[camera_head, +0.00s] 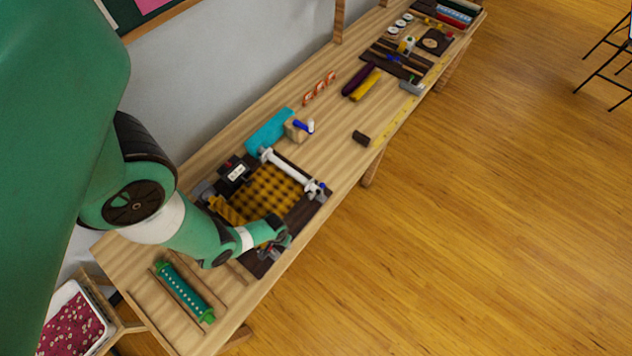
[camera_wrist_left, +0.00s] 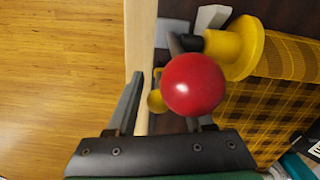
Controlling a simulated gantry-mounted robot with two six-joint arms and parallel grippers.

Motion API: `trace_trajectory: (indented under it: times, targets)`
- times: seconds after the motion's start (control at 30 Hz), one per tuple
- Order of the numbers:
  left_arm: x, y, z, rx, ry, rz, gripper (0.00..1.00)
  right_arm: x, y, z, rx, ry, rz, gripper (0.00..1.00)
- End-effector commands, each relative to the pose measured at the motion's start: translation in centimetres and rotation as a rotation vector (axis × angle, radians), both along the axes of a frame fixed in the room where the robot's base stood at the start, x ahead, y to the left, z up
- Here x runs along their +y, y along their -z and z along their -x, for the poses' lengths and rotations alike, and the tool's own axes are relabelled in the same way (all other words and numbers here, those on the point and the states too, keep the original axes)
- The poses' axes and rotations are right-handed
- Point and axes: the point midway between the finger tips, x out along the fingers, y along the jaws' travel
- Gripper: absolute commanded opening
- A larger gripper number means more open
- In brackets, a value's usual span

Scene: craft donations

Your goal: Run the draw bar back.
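A dark base board (camera_head: 312,212) carries a device with yellow-and-black checked cloth (camera_head: 268,190) on it. A white bar (camera_head: 290,171) crosses the cloth's far side, with a blue part (camera_head: 322,187) at its right end; I cannot tell whether this is the draw bar. My left gripper (camera_head: 277,240) is at the device's near right corner. In the left wrist view, a red ball knob (camera_wrist_left: 193,84) hides much of the right finger. The left finger stands apart from the knob. The left gripper is open. My right gripper is not in view.
A yellow flanged roller (camera_wrist_left: 240,48) is close beside the knob. A teal roll (camera_head: 269,130) and a wooden block (camera_head: 296,130) stand beyond the device. A green perforated bar (camera_head: 186,291) lies at the near end of the table. The table's middle (camera_head: 335,135) is mostly clear.

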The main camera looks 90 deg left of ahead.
Motion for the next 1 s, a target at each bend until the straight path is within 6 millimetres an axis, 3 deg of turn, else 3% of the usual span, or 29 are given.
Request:
trace_trajectory:
  times: [0.33,0.67,0.8,1.0]
  targets:
    - [0.2,-0.3,-0.2,-0.005,0.001,-0.004,0.61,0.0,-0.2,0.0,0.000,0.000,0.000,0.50]
    - [0.1,-6.0,-0.1,-0.004,0.000,-0.003,0.61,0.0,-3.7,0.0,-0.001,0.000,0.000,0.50]
    - [0.1,-7.3,-0.1,-0.003,0.000,-0.003,0.61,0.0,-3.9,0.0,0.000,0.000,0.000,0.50]
    - [0.1,-7.5,-0.1,-0.003,0.000,-0.003,0.61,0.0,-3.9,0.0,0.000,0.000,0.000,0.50]
